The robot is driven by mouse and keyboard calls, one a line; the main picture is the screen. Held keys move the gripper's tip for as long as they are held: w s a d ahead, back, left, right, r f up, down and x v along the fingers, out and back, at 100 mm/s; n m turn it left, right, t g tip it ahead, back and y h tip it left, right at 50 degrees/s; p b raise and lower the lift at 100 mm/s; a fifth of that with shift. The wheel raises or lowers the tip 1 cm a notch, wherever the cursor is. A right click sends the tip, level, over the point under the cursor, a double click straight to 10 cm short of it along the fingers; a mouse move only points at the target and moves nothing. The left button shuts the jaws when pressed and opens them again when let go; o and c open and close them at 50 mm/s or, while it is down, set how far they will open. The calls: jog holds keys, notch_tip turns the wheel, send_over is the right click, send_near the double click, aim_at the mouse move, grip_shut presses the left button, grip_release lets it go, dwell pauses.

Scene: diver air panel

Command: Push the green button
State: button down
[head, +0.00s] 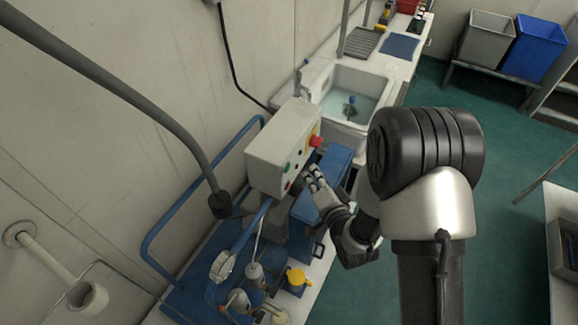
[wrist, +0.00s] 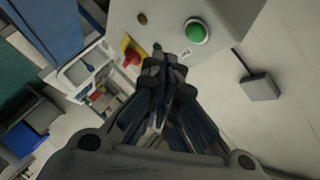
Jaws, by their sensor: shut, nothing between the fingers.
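The green button (wrist: 197,31) is a round green cap in a pale ring on the front face of a light grey control box (wrist: 222,14). In the head view the green button (head: 288,167) is a small spot on the face of the control box (head: 276,140). My gripper (wrist: 164,66) is shut and empty, its fingertips in front of the box face, below and left of the button in the wrist view. They appear apart from the button. In the head view my gripper (head: 312,178) is beside the box's front face.
A red knob on a yellow plate (wrist: 131,57) and a small brass-coloured fitting (wrist: 142,18) share the box face. Blue pipes (head: 150,240) and gauges (head: 222,266) stand below the box. A sink (head: 352,95) lies behind it.

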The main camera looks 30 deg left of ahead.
aim_at(288, 168)
jog(key=shift+s+a+b, duration=0.15)
jog(key=shift+a+b, duration=0.25)
jog(key=shift+a, duration=0.9)
jog(key=shift+a, duration=0.15)
dwell(0.4)
jog(key=shift+a+b, duration=0.3)
jog(key=shift+b, duration=0.05)
